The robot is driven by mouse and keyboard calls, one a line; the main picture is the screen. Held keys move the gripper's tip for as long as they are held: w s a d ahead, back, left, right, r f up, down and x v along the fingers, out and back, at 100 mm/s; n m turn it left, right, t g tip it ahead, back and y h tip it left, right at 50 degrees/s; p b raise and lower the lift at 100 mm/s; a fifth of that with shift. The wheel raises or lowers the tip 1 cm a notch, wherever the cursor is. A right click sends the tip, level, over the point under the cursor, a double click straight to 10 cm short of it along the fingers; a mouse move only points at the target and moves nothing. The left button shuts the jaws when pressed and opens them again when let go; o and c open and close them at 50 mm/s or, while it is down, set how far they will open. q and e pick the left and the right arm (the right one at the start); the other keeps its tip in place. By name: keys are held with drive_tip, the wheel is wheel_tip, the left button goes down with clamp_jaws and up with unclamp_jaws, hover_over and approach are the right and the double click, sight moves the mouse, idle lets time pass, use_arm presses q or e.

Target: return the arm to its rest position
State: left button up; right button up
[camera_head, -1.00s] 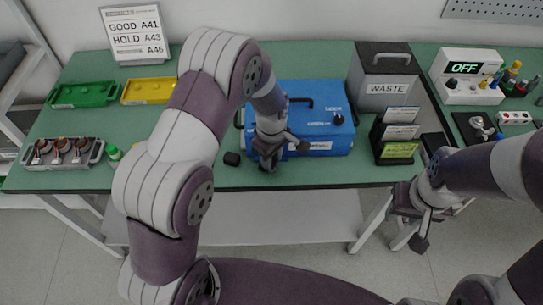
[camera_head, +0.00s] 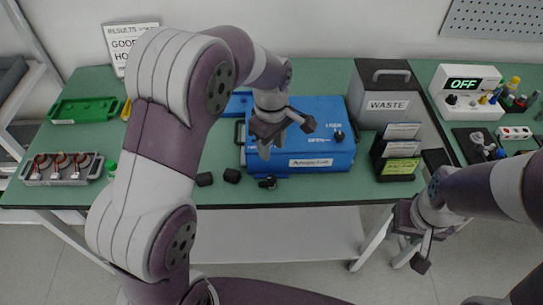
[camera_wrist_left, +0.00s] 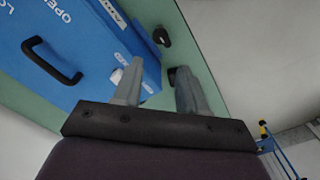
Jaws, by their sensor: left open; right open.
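My left arm reaches in from the left across the head view. My left gripper (camera_head: 268,152) is open and empty, held above the front left part of the blue box (camera_head: 325,147). In the left wrist view the two fingers of the left gripper (camera_wrist_left: 158,92) stand apart with nothing between them. The blue box (camera_wrist_left: 75,30) and the table edge lie beyond them. My right gripper (camera_head: 414,250) is open and empty, in front of the table's front edge at the right.
Small black parts (camera_head: 232,176) lie in front of the blue box. A grey waste bin (camera_head: 385,105), card holder (camera_head: 397,165) and power unit (camera_head: 465,100) stand at the right. A stator tray (camera_head: 62,178) and green tray (camera_head: 85,109) are at the left.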

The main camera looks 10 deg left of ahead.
use_arm(q)
drive_tip(key=shift+r, duration=0.2)
idle(0.3)
drive_tip(key=s+a+m, duration=0.2)
drive_tip(key=s+m, duration=0.4)
drive_tip(key=s, duration=0.1)
drive_tip(key=s+a+f+m+t, duration=0.1)
drive_tip(key=s+a+m, duration=0.2)
drive_tip(key=s+m, duration=0.3)
drive_tip(key=shift+s+a+m, duration=0.2)
drive_tip(key=shift+s+m, duration=0.1)
drive_tip(key=shift+s, duration=0.75)
